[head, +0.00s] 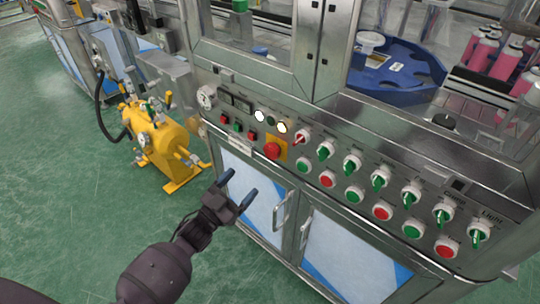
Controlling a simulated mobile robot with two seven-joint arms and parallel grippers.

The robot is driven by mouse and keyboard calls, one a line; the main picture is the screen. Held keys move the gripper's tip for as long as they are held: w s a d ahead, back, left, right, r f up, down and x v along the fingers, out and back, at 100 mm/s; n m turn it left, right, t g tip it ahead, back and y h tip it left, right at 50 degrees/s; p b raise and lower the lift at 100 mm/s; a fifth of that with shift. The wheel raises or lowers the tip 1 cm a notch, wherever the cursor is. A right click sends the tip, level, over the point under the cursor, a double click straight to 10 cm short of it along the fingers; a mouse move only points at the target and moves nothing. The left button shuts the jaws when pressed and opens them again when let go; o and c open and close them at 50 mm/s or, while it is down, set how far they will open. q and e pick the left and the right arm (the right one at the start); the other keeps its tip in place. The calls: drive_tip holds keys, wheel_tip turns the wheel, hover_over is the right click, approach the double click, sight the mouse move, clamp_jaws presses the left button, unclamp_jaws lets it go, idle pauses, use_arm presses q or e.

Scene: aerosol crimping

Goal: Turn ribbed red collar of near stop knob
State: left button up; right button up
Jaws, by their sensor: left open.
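A red stop knob (272,151) sits on a yellow plate (281,143) at the left part of the machine's sloped control panel. The ribs of its collar are too small to make out. My left gripper (238,187) comes in from the lower left with two blue-tipped fingers. It is open and empty. It is below and left of the red knob in the picture, in front of the cabinet doors, and apart from the knob. My right gripper is not in view.
Several green selector switches (326,149) and red and green push buttons (327,178) line the panel right of the knob. A cabinet door handle (281,210) juts out below. A yellow pump unit (160,140) stands on the green floor at left.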

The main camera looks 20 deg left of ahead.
sight(269, 153)
use_arm(q)
drive_tip(key=shift+h, duration=0.4)
drive_tip(key=x, duration=0.9)
drive_tip(key=shift+s+d+r+b, duration=0.1)
drive_tip(key=shift+d+r+b, duration=0.05)
drive_tip(key=shift+r+b, duration=0.15)
drive_tip(key=shift+w+d+r, duration=0.15)
drive_tip(key=shift+w, duration=0.2)
drive_tip(key=shift+w+d+r, duration=0.15)
drive_tip(key=shift+w+r, duration=0.05)
drive_tip(key=shift+w, duration=0.2)
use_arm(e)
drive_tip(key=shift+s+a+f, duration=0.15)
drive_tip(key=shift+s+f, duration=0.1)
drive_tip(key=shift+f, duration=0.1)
use_arm(q)
drive_tip(key=shift+c, duration=0.4)
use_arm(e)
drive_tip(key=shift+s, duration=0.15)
use_arm(q)
drive_tip(key=c, duration=0.9)
drive_tip(key=shift+o, duration=0.2)
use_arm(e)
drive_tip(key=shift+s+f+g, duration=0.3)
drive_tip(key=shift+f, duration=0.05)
